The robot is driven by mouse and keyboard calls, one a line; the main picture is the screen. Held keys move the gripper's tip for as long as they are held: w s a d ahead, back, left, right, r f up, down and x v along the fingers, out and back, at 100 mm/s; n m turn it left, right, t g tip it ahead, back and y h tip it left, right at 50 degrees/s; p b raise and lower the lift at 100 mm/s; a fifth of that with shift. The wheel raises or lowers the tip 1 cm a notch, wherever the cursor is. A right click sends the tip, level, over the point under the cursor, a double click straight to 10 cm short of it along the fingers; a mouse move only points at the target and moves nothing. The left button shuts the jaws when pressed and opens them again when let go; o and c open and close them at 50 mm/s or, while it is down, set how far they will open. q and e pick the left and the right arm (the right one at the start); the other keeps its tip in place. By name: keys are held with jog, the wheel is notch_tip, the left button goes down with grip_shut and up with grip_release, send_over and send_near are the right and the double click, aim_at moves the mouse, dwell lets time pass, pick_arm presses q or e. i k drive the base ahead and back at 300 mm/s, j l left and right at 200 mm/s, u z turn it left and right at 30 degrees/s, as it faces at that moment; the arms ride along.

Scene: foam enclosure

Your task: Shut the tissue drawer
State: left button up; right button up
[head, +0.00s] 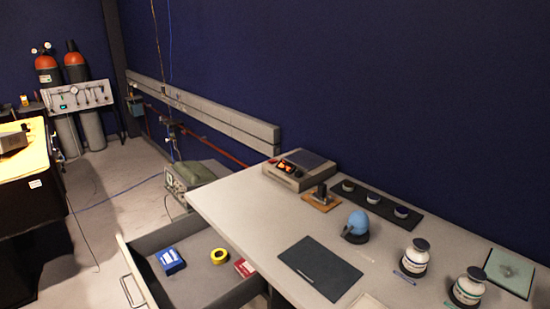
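The drawer (137,260) is pulled out to the left from under the grey worktop (236,210). Its pale front panel carries a metal handle (127,291) on the outer face. Inside lie a blue box (170,261), a yellow tape roll (218,256) and a red and white box (244,268). No label naming it the tissue drawer can be read. Its near end is cut off by the bottom of the picture. Neither of my grippers shows in the head view.
On the worktop stand a control box (298,170), a blue rounded object (358,222), a dark mat (320,270) and two white jars (415,258). A yellow-topped black bench (22,200) stands at the left. Floor (110,215) with thin cables lies between it and the drawer.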

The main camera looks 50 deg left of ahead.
aim_at(202, 284)
jog(key=u, duration=0.5)
jog(key=k+u, duration=0.1)
jog(key=u, duration=1.35)
jog(key=j+u, duration=0.15)
jog(key=u, duration=0.35)
jog(key=k, duration=0.05)
